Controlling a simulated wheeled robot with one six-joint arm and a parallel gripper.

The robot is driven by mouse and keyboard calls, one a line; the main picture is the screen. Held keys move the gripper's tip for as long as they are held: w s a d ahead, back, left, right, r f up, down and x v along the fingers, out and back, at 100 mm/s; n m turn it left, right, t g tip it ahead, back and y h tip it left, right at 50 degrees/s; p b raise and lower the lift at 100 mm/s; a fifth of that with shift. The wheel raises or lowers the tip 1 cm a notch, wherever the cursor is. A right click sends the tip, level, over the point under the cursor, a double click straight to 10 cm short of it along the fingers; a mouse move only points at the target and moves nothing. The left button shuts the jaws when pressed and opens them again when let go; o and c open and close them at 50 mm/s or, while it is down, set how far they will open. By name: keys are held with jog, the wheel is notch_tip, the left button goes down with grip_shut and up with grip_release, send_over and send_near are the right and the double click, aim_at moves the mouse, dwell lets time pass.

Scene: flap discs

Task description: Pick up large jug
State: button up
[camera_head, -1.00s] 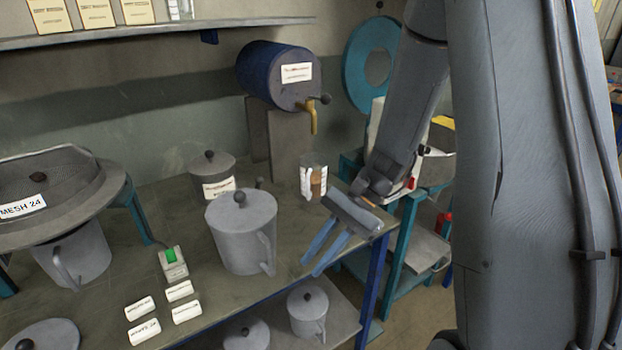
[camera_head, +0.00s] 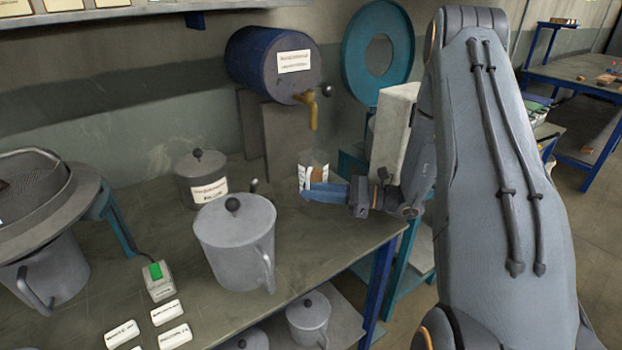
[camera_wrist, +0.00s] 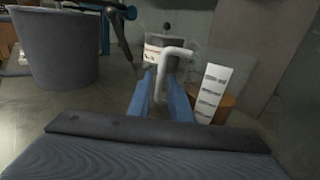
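The large jug (camera_head: 236,245) is a grey, lidded vessel with a dark knob, standing upright on the bench. Its handle is on its right side in the head view. In the wrist view, a big grey body (camera_wrist: 55,52) at upper left looks like this jug, partly cut off. My gripper (camera_head: 325,192) is right of the jug and apart from it, in front of a labelled beaker (camera_head: 313,172). Its blue fingers (camera_wrist: 160,98) are spread with a gap between them. In the wrist view a pale curved handle (camera_wrist: 173,51) shows between and beyond them; whether they touch is unclear.
A smaller lidded pot (camera_head: 203,178) with a label stands behind the jug. A blue drum (camera_head: 262,65) with a brass tap is at the back. A green-buttoned switch box (camera_head: 157,280) and labels lie left of the jug. Bare bench (camera_head: 315,240) lies right of it.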

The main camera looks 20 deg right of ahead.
jog(key=shift+f+p+x, duration=0.2)
jog(key=shift+p+x, duration=0.35)
jog(key=shift+x, duration=0.85)
jog(key=shift+f+p+x, duration=0.25)
jog(key=shift+p+x, duration=0.3)
jog(key=shift+x, duration=0.8)
jog(key=shift+s, duration=0.1)
grip_shut()
